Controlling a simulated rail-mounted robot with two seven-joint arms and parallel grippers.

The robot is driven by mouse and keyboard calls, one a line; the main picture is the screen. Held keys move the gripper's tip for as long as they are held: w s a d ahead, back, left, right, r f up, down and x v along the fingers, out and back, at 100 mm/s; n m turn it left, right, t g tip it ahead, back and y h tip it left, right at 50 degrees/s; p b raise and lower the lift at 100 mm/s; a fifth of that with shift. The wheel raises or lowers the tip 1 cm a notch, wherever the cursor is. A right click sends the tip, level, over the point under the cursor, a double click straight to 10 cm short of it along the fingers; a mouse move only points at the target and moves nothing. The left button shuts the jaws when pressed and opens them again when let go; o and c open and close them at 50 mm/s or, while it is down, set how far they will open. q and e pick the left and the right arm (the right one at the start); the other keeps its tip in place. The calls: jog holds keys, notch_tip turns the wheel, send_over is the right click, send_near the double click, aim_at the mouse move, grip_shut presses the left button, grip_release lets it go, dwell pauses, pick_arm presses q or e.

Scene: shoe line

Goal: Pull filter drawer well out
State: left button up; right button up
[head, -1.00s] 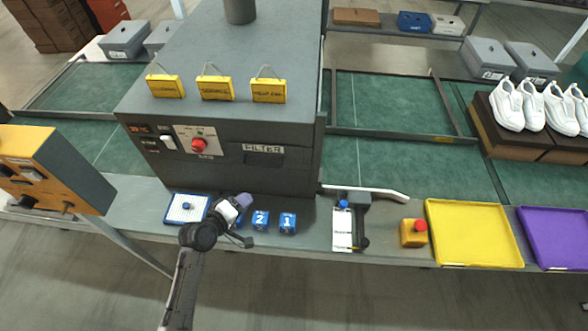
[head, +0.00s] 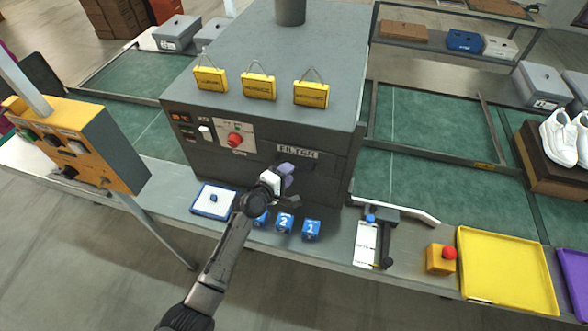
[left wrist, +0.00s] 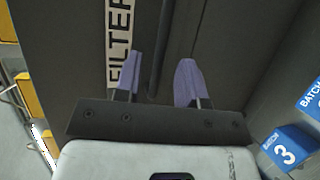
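The filter drawer is in the front of the dark grey machine (head: 262,80). Its white FILTER label (head: 298,152) shows in the head view, and sideways in the left wrist view (left wrist: 120,42). The drawer front looks flush with the machine. My left gripper (head: 287,175) is just in front of the drawer, below the label, and hides part of it. In the left wrist view my left gripper (left wrist: 158,80) has its two purple fingers apart. A dark upright strip (left wrist: 160,45) shows between them; I cannot tell if they touch it. My right gripper is not in view.
A clipboard (head: 366,243), an orange box with a red button (head: 441,258) and a yellow tray (head: 508,272) lie to the right. Yellow tags (head: 258,86) sit on the machine.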

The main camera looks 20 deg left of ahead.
pick_arm(q)
jog(key=shift+b+x, duration=0.35)
jog(key=shift+x, duration=1.5)
grip_shut()
